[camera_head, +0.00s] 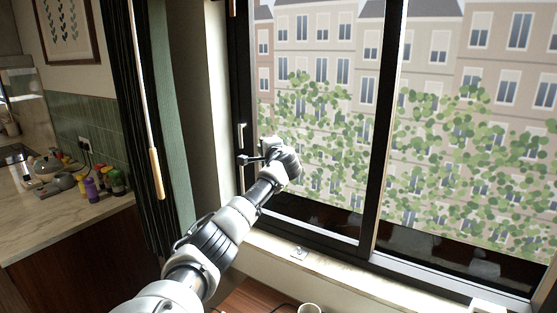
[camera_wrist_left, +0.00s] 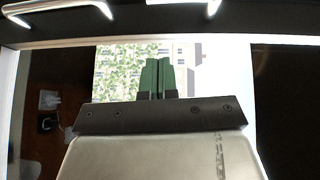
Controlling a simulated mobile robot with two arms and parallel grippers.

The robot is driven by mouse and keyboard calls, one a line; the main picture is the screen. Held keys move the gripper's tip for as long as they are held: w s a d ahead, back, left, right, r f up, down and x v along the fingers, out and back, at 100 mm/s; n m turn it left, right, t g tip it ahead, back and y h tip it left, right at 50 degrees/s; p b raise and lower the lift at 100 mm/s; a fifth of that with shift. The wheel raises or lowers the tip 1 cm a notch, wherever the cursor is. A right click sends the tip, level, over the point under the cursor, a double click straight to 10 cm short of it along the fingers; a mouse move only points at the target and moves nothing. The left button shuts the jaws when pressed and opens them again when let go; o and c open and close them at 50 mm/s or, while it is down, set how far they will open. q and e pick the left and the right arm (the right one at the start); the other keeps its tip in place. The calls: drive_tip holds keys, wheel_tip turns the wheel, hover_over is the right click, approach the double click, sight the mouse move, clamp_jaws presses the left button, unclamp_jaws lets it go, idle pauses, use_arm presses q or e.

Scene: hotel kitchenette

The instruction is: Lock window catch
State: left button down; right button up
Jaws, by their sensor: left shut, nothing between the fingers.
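The window (camera_head: 320,120) has a dark frame and two panes. A small pale upright handle (camera_head: 242,133), which looks like the catch, sits on the left side of the frame. My left gripper (camera_head: 243,160) is just below this handle, close to the frame, shut and empty. Whether it touches the frame or handle cannot be told. In the left wrist view the green fingers (camera_wrist_left: 158,76) are together. Beyond them, a silver handle (camera_wrist_left: 58,7) and a second metal piece (camera_wrist_left: 184,4) sit on a dark bar at the top edge. My right gripper is not in view.
A dark curtain (camera_head: 125,110) with a hanging wand (camera_head: 156,172) is left of the window. The sill (camera_head: 340,275) runs below, with a small metal fitting (camera_head: 299,253) on it. A counter (camera_head: 60,225) with bottles is at left.

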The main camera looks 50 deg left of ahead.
use_arm(q)
drive_tip(key=s+b+v, duration=0.1)
drive_tip(key=b+v, duration=0.2)
drive_tip(key=v, duration=0.4)
drive_tip(key=shift+d+f, duration=0.25)
drive_tip(key=shift+f, duration=0.1)
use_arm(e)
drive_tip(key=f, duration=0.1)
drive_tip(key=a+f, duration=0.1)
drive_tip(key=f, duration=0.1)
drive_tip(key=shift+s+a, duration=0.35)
use_arm(q)
drive_tip(key=shift+s, duration=0.15)
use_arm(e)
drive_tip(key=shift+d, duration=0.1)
